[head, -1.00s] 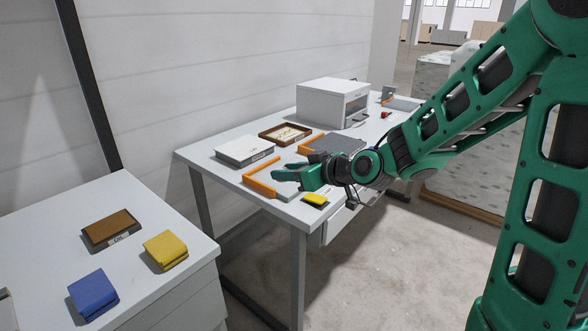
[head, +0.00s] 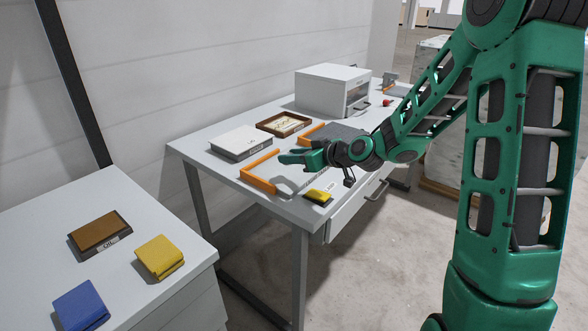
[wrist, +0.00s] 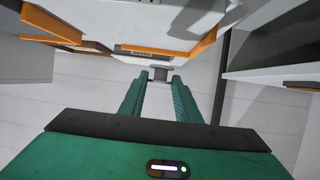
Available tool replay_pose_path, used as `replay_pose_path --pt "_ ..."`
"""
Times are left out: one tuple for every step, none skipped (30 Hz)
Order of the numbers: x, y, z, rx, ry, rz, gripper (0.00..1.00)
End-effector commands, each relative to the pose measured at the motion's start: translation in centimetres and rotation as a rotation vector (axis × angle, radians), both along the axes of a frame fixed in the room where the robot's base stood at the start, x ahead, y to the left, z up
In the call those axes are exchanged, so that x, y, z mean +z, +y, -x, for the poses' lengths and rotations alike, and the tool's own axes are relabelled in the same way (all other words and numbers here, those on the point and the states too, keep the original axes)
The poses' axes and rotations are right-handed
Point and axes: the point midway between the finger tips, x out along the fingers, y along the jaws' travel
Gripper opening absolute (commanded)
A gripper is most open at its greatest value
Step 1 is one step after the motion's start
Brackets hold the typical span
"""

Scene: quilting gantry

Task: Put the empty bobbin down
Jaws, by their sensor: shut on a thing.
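My gripper (head: 284,160) is above the near part of the long white table (head: 228,191), beside an orange corner bracket (head: 258,182). In the wrist view its two green fingers (wrist: 159,76) reach forward, with a small grey piece (wrist: 160,73) between their tips. This piece appears to be the empty bobbin, held clear of the tabletop. In the head view the fingers hide it, and its details are too small to tell.
A white box (head: 241,142), a brown tray (head: 284,124) and a second orange bracket (head: 311,133) lie farther back. A yellow item (head: 319,196) lies near the front edge. A white cabinet (head: 332,89) stands behind. Folded cloths (head: 160,257) lie on the left table.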

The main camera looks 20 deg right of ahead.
Motion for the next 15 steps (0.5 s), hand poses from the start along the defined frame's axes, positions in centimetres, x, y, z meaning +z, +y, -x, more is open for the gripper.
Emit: replay_pose_path --pt "-0.6 -0.6 -0.7 -0.002 0.003 -0.002 0.06" --pt "-0.8 -0.8 -1.0 -0.003 0.002 -0.002 0.06" --pt "-1.1 -1.1 -1.5 -0.003 0.002 -0.001 0.06" --pt "-1.3 -1.3 -1.7 -0.003 0.002 -0.001 0.06" --pt "-1.4 -1.4 -1.9 -0.003 0.001 -0.001 0.06" --pt "-1.6 -1.5 -2.1 -0.002 0.000 0.000 0.06" --pt "-1.6 -1.6 -2.3 -0.001 0.000 0.000 0.06" --pt "-1.7 -1.7 -2.3 -0.001 0.000 0.000 0.06" --pt "-1.8 -1.7 -2.4 -0.001 0.000 0.000 0.06" --pt "-1.9 -1.7 -2.4 -0.002 0.001 -0.001 0.06" --pt "-2.1 -1.7 -2.4 -0.002 0.001 -0.001 0.06" --pt "-2.4 -1.7 -2.4 -0.001 0.002 -0.002 0.06" --pt "-2.6 -1.7 -2.4 -0.001 0.002 -0.002 0.06" --pt "-3.0 -1.7 -2.4 -0.001 0.002 -0.002 0.06" --pt "-3.5 -1.7 -2.4 -0.002 0.003 -0.003 0.06"
